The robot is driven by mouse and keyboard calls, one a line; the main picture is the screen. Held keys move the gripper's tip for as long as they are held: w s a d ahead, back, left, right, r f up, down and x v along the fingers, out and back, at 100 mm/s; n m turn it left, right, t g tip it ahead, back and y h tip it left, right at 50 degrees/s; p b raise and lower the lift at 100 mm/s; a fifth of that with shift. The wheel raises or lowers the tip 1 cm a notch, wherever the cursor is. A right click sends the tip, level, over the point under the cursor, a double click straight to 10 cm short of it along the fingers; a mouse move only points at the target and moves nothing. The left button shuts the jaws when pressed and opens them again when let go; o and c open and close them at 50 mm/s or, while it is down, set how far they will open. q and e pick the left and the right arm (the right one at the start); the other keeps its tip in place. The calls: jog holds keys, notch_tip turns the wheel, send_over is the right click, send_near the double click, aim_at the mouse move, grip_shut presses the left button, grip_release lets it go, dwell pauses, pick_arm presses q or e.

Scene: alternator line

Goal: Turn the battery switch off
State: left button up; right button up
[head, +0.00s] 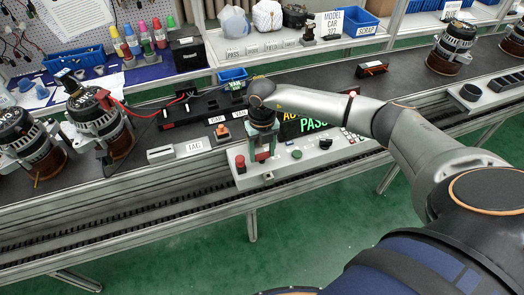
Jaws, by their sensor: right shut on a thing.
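A light grey control panel (312,162) stands at the front edge of the bench. My right gripper (262,152) reaches in from the right and points down at the panel's left part. It is shut on a small red switch (262,157), which appears to be the battery switch. The fingers cover most of it, so its setting cannot be read. A red mushroom button (240,163) is just left of the gripper. A green button (297,154) and a black knob (325,144) are to its right. My left gripper is out of view.
A dark display (312,126) with lit "PASS" text stands behind the panel, partly hidden by my arm. Alternators (97,113) stand at the left, with a red cable (142,113) clipped on one. A TAG holder (180,150) lies left of the panel.

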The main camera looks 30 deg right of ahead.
jog(key=shift+n, duration=0.3)
jog(key=n+b, duration=0.2)
jog(key=n, duration=0.1)
jog(key=n+b, duration=0.1)
jog(key=n, duration=0.2)
jog(key=shift+n+b, duration=0.3)
jog(key=n+b, duration=0.2)
jog(key=n, duration=0.2)
jog(key=shift+n, duration=0.3)
jog(key=n+b, duration=0.1)
jog(key=n, duration=0.1)
jog(key=shift+n, duration=0.3)
jog(key=shift+n+b, duration=0.4)
jog(key=shift+n, duration=0.3)
jog(key=shift+n+b, duration=0.3)
jog(key=shift+n, duration=0.5)
jog(key=shift+r+n, duration=0.1)
jog(key=shift+n, duration=0.3)
